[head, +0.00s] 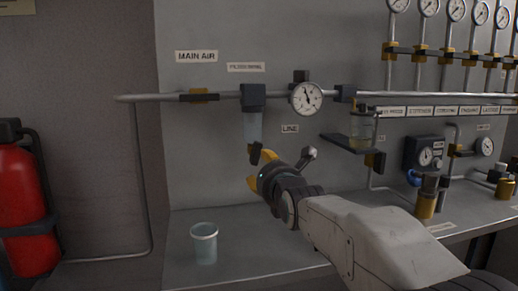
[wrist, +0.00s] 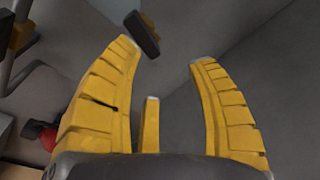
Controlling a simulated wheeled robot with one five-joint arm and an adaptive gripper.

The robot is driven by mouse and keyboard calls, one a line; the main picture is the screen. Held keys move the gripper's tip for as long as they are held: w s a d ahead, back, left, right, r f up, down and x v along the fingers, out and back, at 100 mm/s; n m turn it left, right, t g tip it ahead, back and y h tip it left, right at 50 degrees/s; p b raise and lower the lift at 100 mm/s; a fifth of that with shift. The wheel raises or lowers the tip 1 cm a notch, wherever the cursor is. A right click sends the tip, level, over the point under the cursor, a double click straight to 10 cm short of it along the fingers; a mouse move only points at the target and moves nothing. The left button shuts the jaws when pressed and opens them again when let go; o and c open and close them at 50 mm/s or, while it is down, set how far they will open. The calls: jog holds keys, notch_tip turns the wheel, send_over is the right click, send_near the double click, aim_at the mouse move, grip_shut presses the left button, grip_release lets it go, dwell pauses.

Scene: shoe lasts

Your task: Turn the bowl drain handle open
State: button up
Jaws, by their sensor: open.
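The filter bowl (head: 252,127) hangs from a dark head on the pipe, under the small white label. At its bottom is a small dark drain handle (head: 254,153) with a bit of brass beside it. My gripper (head: 260,170) is just below and right of the handle, its yellow fingers spread. In the wrist view my gripper (wrist: 165,52) is open with nothing between the fingers. A dark handle (wrist: 143,33) with a yellow part lies just beyond the fingertips, nearer the left finger, apart from both. It looks like the drain handle.
A clear cup (head: 204,243) stands on the grey bench (head: 245,262), below and left of the gripper. A gauge (head: 306,98) and a glass lubricator-like bowl (head: 361,127) are to the right. A red extinguisher (head: 27,205) stands at left.

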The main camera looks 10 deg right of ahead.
aim_at(259, 157)
jog(key=shift+w+r+m+t+b, duration=0.2)
jog(key=shift+w+m, duration=1.1)
jog(key=shift+m, duration=4.2)
jog(key=shift+w+r+m+t+b, duration=0.2)
jog(key=shift+w+m, duration=1.15)
jog(key=shift+m, duration=4.15)
jog(key=shift+w+r+m+t+b, duration=0.2)
jog(key=shift+w+m, duration=1.1)
jog(key=shift+m, duration=4.2)
